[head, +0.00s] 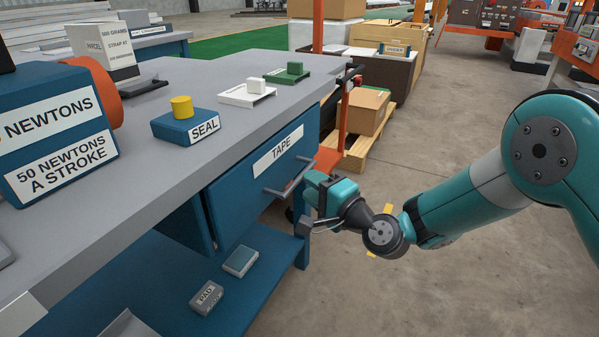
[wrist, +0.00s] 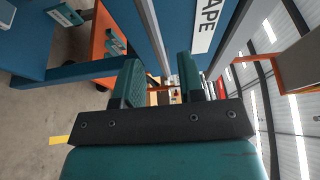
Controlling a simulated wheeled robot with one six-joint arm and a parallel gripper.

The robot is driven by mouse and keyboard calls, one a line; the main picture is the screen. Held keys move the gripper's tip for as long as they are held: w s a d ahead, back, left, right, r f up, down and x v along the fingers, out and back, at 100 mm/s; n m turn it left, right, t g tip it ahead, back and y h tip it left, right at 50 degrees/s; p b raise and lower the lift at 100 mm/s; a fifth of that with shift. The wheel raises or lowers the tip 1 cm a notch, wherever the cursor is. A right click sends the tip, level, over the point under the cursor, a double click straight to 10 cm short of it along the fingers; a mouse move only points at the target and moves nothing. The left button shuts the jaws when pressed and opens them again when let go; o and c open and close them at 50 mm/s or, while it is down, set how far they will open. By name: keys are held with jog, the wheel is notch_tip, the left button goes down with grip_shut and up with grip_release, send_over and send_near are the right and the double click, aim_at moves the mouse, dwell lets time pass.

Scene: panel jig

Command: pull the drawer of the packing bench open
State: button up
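The packing bench (head: 160,95) has a grey top and a blue frame. Its blue drawer (head: 240,192) sits under the top, with a white TAPE label (head: 278,148) and a grey bar handle (head: 285,184). My teal gripper (head: 313,188) is at the right end of the handle. In the wrist view its two fingers (wrist: 162,85) stand apart, and the handle bar (wrist: 148,35) runs towards the gap between them. Whether the fingers touch the bar cannot be told.
A blue seal block (head: 188,125) and two small trays stand on the bench top. Two grey boxes (head: 240,261) lie on the lower shelf. A cardboard box (head: 366,110) on a pallet stands behind. The floor (head: 440,110) right of the bench is clear.

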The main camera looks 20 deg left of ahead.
jog(key=shift+x, duration=2.2)
jog(key=shift+c, duration=0.4)
grip_shut()
